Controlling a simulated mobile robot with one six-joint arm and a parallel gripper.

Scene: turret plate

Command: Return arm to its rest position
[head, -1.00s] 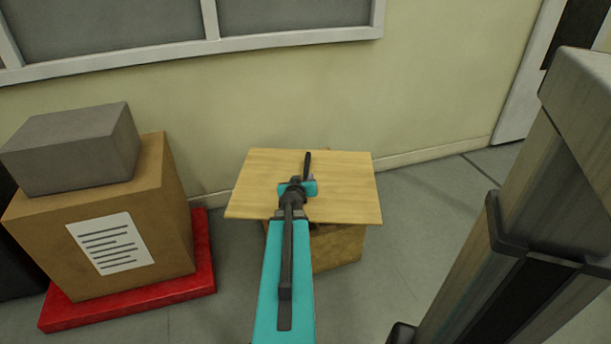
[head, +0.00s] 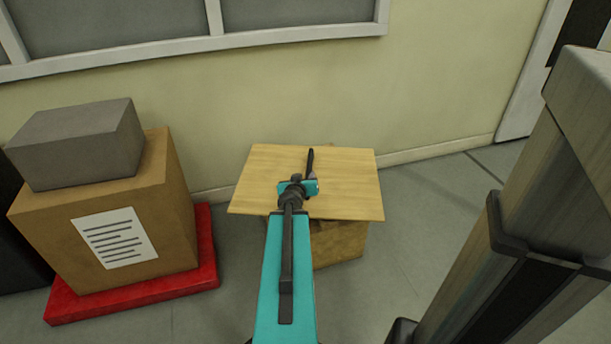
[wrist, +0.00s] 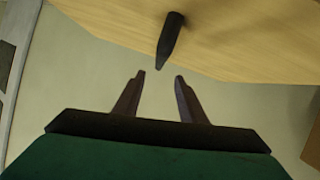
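My gripper (wrist: 160,78) is open and empty in the wrist view, its two dark fingers apart. A dark tapered peg (wrist: 171,36) stands out from the light wooden plate (wrist: 235,35), its tip a little beyond my fingertips and apart from them. In the head view the wooden plate (head: 355,190) lies over a wooden base, and the dark peg (head: 310,160) shows near its middle. My teal arm reaches forward to the plate. Its wrist hides part of the plate, and my fingers are too small there to make out.
At left, a cardboard box (head: 165,220) with a grey block (head: 80,145) on top stands on a red base (head: 205,250). A pale wall (head: 430,90) runs behind the plate. Grey floor (head: 400,240) is open to the plate's right.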

